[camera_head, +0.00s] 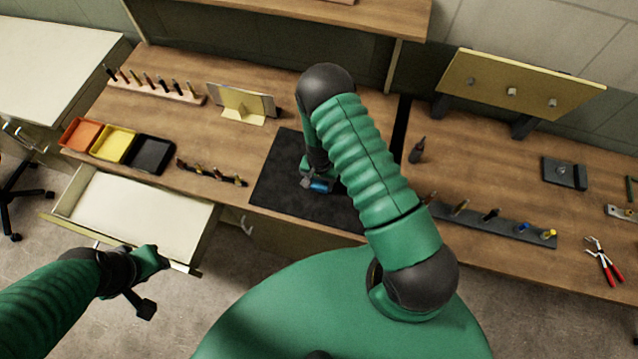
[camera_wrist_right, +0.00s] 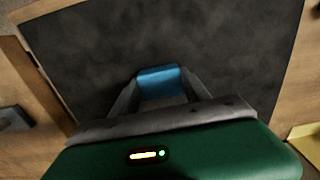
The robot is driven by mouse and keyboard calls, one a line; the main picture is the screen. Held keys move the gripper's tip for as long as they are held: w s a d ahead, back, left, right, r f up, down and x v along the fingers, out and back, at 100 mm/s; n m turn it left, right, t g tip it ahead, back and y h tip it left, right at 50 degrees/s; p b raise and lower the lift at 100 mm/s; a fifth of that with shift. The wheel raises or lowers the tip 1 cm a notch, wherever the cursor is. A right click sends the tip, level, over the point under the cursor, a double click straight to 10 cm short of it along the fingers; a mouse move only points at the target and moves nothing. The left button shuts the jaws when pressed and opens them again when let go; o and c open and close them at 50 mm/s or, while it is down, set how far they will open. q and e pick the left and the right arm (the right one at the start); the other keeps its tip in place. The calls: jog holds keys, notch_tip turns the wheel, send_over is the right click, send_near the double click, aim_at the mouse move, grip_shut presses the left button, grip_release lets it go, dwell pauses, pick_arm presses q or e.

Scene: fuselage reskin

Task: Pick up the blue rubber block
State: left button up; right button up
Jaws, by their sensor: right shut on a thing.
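The blue rubber block (camera_head: 320,186) is over the black mat (camera_head: 275,185) on the workbench. It also shows in the right wrist view (camera_wrist_right: 158,80), between the two fingers of my right gripper (camera_wrist_right: 160,88). The right gripper (camera_head: 318,185) is shut on the block. I cannot tell whether the block touches the mat or is just above it. My left gripper (camera_head: 146,280) is at the lower left, by the front of the open drawer (camera_head: 140,215). I cannot tell whether its fingers are open.
Orange, yellow and black trays (camera_head: 115,144) stand on the bench's left. Tool racks (camera_head: 155,86) and (camera_head: 490,222) hold several tools. A small panel on a stand (camera_head: 240,103) is behind the mat. Red pliers (camera_head: 604,264) lie at the right.

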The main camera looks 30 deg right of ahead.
aim_at(317, 184)
jog(key=shift+w+a+r+b, duration=0.15)
jog(key=shift+r+b, duration=0.2)
jog(key=shift+r, duration=0.15)
jog(key=shift+a+r+b, duration=0.15)
jog(key=shift+r+b, duration=0.2)
jog(key=shift+r, duration=0.2)
jog(key=shift+a+r+b, duration=0.15)
jog(key=shift+r+b, duration=0.15)
jog(key=shift+r, duration=0.25)
jog(key=s+a+b, duration=0.1)
jog(key=a, duration=0.4)
jog(key=s+a+r+b, duration=0.1)
jog(key=a, duration=0.4)
jog(key=s+a+b, duration=0.1)
jog(key=a, duration=0.4)
jog(key=shift+r+b, duration=0.25)
jog(key=shift+b, duration=0.15)
jog(key=shift+a+r, duration=0.15)
jog(key=shift+a, duration=0.15)
jog(key=o, duration=0.8)
jog(key=shift+d, duration=0.1)
jog(key=c, duration=0.6)
